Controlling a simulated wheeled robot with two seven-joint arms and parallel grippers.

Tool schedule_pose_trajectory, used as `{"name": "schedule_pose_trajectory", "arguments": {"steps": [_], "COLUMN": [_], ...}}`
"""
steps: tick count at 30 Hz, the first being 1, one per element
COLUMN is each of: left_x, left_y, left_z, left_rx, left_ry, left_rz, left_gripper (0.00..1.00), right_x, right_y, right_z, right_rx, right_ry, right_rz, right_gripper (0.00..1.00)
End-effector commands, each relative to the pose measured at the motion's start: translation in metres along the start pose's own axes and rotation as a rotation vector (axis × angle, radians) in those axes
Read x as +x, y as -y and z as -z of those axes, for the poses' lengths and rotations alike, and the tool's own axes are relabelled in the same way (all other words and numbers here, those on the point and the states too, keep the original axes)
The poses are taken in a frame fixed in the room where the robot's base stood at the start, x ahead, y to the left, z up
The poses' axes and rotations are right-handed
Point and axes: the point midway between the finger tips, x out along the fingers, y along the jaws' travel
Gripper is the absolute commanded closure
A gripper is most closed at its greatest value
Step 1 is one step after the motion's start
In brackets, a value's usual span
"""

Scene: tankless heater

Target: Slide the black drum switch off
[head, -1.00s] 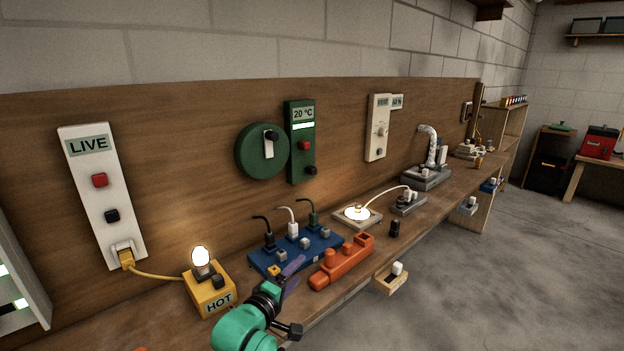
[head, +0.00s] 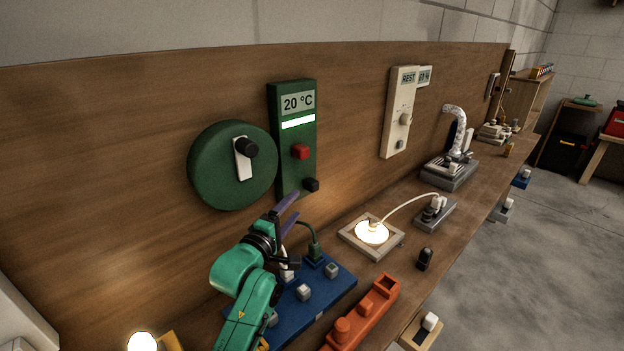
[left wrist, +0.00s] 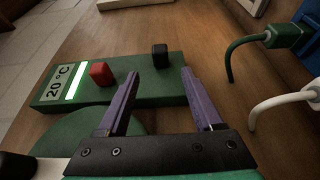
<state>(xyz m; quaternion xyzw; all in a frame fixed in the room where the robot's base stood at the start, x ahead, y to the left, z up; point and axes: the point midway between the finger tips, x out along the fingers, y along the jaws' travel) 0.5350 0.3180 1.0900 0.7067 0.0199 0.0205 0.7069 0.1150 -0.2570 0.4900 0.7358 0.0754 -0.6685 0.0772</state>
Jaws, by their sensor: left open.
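The green panel (head: 294,133) on the wooden wall has a 20 °C display, a lit white bar, a red switch (head: 300,151) and, at its lower end, a small black switch (head: 311,184). Beside it is a round green drum (head: 214,170) with a white lever ending in a black knob. My left gripper (head: 292,208) is open and empty just below the panel. In the left wrist view, the black switch (left wrist: 160,55) appears between and beyond the purple fingertips (left wrist: 160,74), with no visible contact. The red switch (left wrist: 101,73) lies to the left. My right gripper is not in view.
A blue power strip (head: 318,292) with plugs sits under my left arm. An orange block (head: 365,317) and a lit lamp (head: 371,233) stand on the bench to the right. In the left wrist view, green (left wrist: 285,36) and white (left wrist: 316,90) plugs and cables are at the right.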

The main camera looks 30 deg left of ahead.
Motion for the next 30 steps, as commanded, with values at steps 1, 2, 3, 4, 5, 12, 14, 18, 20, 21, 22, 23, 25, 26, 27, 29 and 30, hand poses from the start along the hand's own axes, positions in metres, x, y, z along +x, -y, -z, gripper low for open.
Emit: {"name": "schedule_pose_trajectory", "arguments": {"steps": [1,2,3,4,5,12,14,18,20,21,22,23,25,26,27,29,30], "left_x": [0.013,0.021,0.032,0.041,0.049,0.103,0.11,0.118,0.118,0.118,0.118,0.118,0.118,0.118,0.118,0.118,0.118], "left_y": [-0.005,-0.005,-0.006,-0.005,-0.005,-0.003,-0.002,-0.001,-0.001,0.0,0.0,0.0,0.0,0.0,0.0,0.0,0.0], "left_z": [0.0,0.0,0.0,0.0,0.001,0.0,0.0,0.0,0.0,0.0,0.0,0.0,0.0,0.0,0.0,0.0,0.0], "left_rx": [0.0,-0.001,0.0,0.001,0.001,0.0,0.0,0.0,0.001,0.001,0.001,0.001,0.001,0.0,0.001,0.0,0.0], "left_ry": [0.0,0.0,0.0,0.0,-0.001,0.0,0.0,-0.001,-0.001,-0.001,-0.001,-0.001,-0.001,-0.001,-0.001,-0.001,-0.001], "left_rz": [-0.002,-0.001,-0.002,-0.001,0.0,-0.001,-0.001,-0.001,0.0,0.0,0.0,0.0,0.0,0.0,0.0,0.0,0.0], "left_gripper": [0.32,0.32,0.32,0.32,0.32,0.32,0.32,0.32,0.32,0.32,0.32,0.32,0.44,0.55,0.71,0.94,1.0], "right_x": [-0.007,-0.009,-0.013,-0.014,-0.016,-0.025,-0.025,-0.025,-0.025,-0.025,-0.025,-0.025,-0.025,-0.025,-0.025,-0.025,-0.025], "right_y": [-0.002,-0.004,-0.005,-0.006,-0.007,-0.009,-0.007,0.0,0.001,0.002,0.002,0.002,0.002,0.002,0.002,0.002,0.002], "right_z": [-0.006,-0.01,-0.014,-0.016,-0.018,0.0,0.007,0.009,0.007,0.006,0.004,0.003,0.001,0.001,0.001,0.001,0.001], "right_rx": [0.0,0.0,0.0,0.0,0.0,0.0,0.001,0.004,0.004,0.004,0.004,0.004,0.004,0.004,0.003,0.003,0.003], "right_ry": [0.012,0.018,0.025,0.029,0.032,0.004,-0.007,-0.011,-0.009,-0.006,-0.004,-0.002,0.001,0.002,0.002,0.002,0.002], "right_rz": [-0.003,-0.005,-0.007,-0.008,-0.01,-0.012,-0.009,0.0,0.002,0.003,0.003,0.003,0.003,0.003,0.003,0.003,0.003], "right_gripper": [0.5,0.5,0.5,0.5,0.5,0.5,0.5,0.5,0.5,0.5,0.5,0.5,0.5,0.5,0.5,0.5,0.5]}}
